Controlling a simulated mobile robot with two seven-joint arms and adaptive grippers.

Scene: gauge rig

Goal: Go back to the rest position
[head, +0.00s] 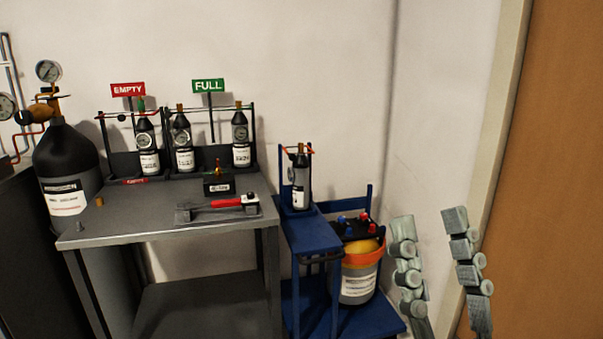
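My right gripper (429,220) is at the lower right of the head view, its two grey fingers pointing up and spread apart. Nothing is between them. It is to the right of the blue cart and in front of the wall and the brown door. My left gripper is not in view.
A grey metal table (160,212) holds a rack of black bottles under an EMPTY sign (128,90) and a FULL sign (208,86). A red-handled tool (228,203) lies on it. A blue cart (308,222) carries one bottle (299,182) and an orange-rimmed bucket (358,283). A large gauge cylinder (65,165) stands left.

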